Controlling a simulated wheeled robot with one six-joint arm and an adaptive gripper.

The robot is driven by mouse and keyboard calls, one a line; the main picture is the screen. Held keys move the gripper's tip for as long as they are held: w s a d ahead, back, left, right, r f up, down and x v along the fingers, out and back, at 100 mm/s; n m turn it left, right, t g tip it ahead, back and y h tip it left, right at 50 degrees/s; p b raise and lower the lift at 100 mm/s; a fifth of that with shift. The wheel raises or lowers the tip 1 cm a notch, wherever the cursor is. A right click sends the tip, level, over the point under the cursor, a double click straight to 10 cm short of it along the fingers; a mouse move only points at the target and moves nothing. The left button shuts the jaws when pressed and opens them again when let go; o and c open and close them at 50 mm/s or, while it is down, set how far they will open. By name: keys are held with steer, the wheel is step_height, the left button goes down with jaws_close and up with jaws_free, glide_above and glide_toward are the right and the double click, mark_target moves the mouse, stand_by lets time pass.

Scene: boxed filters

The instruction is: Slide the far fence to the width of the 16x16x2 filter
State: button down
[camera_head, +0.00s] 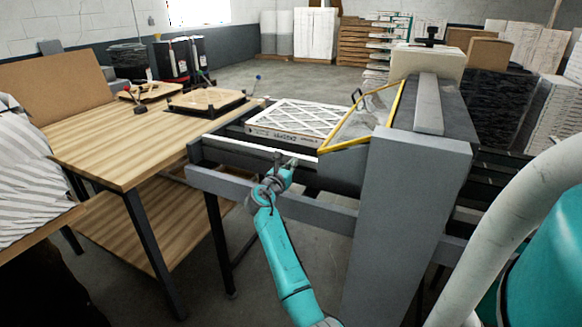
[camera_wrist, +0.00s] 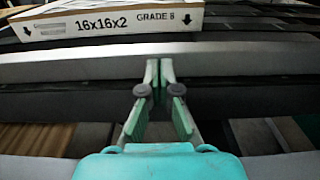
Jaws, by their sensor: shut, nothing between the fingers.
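The 16x16x2 filter (camera_head: 298,117) lies flat on the dark conveyor bed, its white lattice face up, at the mouth of a grey machine. In the wrist view its cardboard side (camera_wrist: 110,22) reads "16x16x2 GRADE 8". A long light fence bar (camera_head: 240,146) runs across the bed on my side of the filter. It also spans the wrist view (camera_wrist: 70,66), with a dark gap between it and the filter. My gripper (camera_head: 289,161) is shut and empty at this bar; I cannot tell whether it touches. A fence beyond the filter is not clearly visible.
The grey machine (camera_head: 405,190) with a yellow-edged guard (camera_head: 352,118) stands right of the filter. A grey front rail (camera_head: 265,197) runs below the bed, close to my arm. A wooden workbench (camera_head: 120,140) stands at left. Open floor lies behind the bed.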

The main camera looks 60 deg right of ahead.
steer(key=d, duration=0.7)
steer(key=shift+w+d, duration=0.2)
steer(key=shift+w, duration=0.1)
